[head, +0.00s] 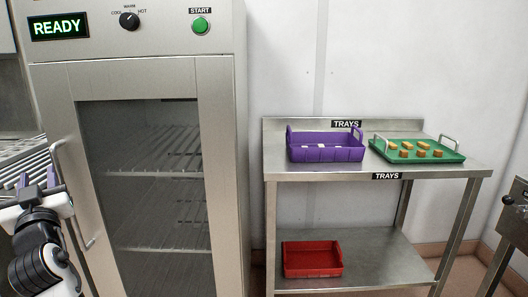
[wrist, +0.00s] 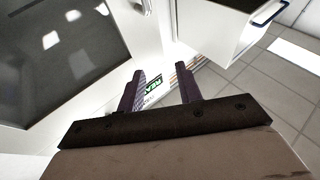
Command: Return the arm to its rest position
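My arm (head: 42,255) shows at the lower left of the head view, in front of the left side of the steel cabinet. My gripper (head: 37,182) points up and away beside the cabinet's door handle (head: 68,185); I cannot tell whether it touches. In the wrist view my gripper (wrist: 160,82) has its two dark purple fingers apart, with nothing held between them.
The cabinet door (head: 215,180) is closed, with a READY display (head: 58,27), a dial (head: 129,20) and a green START button (head: 201,26) above. At right, a steel table (head: 300,172) holds a purple tray (head: 325,154) and a green tray (head: 448,157) with several pieces. A red tray (head: 312,271) sits below.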

